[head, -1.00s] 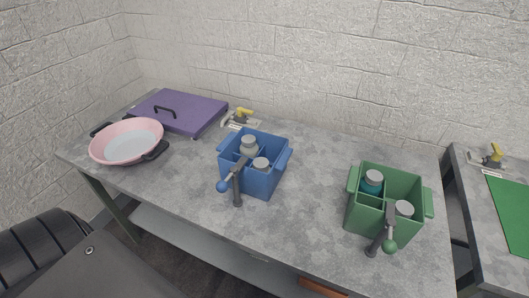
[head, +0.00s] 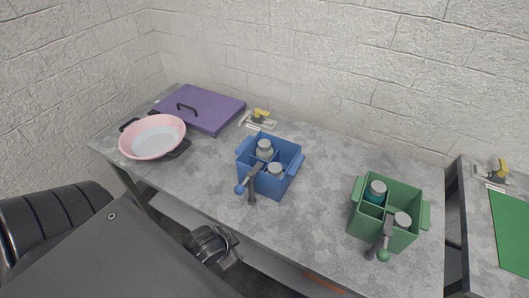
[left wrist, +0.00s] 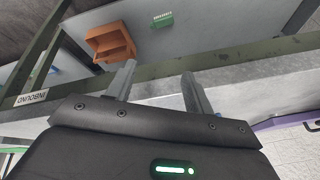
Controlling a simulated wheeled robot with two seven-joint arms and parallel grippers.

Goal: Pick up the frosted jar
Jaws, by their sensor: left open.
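A blue divided caddy (head: 270,187) stands mid-table. In it, a pale jar with a grey lid (head: 264,149) is in the back left compartment and another grey-lidded jar (head: 276,170) is nearer the front. A green divided caddy (head: 406,184) at the right holds a teal jar with a grey lid (head: 376,193) and a pale-lidded jar (head: 401,220). Walls hide most of the jar bodies, so I cannot tell surely which is frosted. My left gripper (left wrist: 157,72) is open and empty in the left wrist view. My left arm is below the table's front edge, away from the caddies.
Each caddy has a ball-ended lever (head: 251,185) at its front. A yellow-handled clamp (head: 260,115) is behind the blue caddy. In the wrist view, a table rail (left wrist: 230,60) and orange bin (left wrist: 110,40) show.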

